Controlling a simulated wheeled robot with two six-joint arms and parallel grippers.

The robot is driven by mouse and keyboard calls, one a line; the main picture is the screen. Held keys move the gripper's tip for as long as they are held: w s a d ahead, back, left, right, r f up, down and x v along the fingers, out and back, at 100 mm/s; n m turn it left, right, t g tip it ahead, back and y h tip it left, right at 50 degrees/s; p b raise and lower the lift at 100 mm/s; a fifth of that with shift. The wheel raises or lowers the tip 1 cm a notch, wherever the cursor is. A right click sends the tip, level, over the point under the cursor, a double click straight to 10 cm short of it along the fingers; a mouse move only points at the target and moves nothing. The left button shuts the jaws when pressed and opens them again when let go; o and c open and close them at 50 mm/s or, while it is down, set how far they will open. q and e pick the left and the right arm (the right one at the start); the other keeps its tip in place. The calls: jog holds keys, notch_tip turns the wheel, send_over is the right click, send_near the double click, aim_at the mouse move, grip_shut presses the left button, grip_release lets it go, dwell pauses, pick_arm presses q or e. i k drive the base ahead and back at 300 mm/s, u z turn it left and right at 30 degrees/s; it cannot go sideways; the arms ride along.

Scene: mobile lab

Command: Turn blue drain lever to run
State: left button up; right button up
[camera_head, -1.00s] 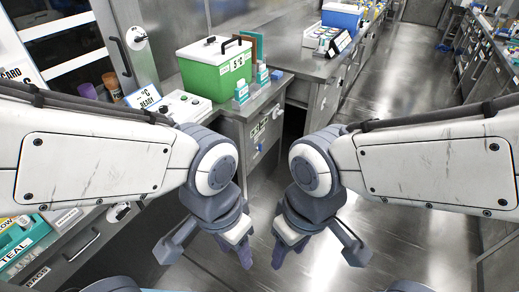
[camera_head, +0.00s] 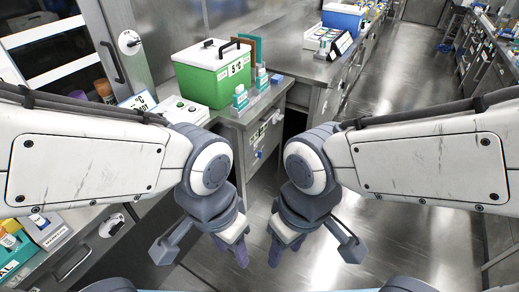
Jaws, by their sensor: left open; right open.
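A small blue lever (camera_head: 259,154) shows on the front of the steel cabinet (camera_head: 246,165) under the green box, beyond my arms. It is too small to tell its setting. A label (camera_head: 259,134) sits above it on the same front. My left gripper (camera_head: 204,251) is open and empty, pointing down, nearer than the lever and lower left in the picture. My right gripper (camera_head: 313,251) is open and empty, lower right. Neither touches the lever.
A green box with a white lid (camera_head: 198,79) and teal-labelled small boxes (camera_head: 240,97) stand on the bench top. A blue box (camera_head: 343,17) is on the far bench. The metal floor (camera_head: 390,130) on the right is clear. Drawers stand close on the left.

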aim_at(258, 155)
jog(key=z, duration=0.4)
jog(key=i, duration=1.45)
jog(key=z, duration=0.5)
